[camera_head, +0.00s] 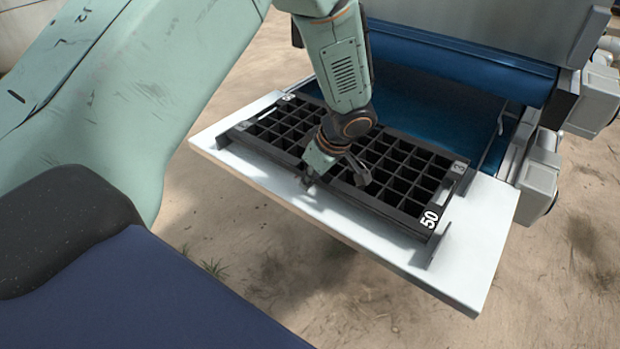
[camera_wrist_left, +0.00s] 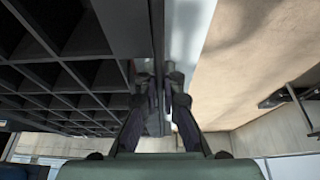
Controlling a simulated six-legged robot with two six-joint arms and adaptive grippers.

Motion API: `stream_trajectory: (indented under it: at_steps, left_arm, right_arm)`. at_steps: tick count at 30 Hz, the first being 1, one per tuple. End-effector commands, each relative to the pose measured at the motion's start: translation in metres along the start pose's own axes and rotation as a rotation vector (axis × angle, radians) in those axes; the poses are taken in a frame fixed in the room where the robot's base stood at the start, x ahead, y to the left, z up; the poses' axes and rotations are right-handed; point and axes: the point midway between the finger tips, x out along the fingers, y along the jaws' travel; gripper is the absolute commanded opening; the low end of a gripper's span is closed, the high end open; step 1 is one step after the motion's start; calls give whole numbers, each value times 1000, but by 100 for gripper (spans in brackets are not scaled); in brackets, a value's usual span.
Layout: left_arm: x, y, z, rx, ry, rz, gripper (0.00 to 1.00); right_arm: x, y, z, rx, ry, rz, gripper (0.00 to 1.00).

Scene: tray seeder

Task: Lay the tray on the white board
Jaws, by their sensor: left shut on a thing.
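The black tray (camera_head: 405,205), with rows of square cells and a white "50" on its right end, lies over the white board (camera_head: 475,245). I cannot tell whether all of its underside touches the board. My left gripper (camera_head: 325,180) is shut on the tray's near long rim, around the middle of that side. In the left wrist view the gripper's fingers (camera_wrist_left: 162,92) close on the rim, with the tray's cells (camera_wrist_left: 85,75) to the left and a strip of the white board (camera_wrist_left: 195,30) to the right. My right gripper is not in view.
A dark guide piece (camera_head: 440,245) stands on the board by the tray's right end. Behind the board is a machine with a blue roller (camera_head: 460,65) and grey housings (camera_head: 540,165). Bare sandy ground (camera_head: 230,240) lies in front of the board.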

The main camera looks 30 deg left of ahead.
Motion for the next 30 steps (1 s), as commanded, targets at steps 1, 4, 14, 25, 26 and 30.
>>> stream_trajectory:
  at_steps: [1,4,14,25,26,30]
  left_arm:
    - [0,1,0,1,0,0,0]
    - [0,1,0,1,0,0,0]
    - [2,0,0,1,1,-1,25]
    - [1,0,0,1,1,0,29]
    - [0,0,0,1,1,0,29]
    - [-15,2,-2,1,3,3,29]
  right_arm:
    - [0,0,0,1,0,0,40]
    - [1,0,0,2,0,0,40]
    - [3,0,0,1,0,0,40]
    - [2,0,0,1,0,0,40]
    - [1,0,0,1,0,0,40]
    - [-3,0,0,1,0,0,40]
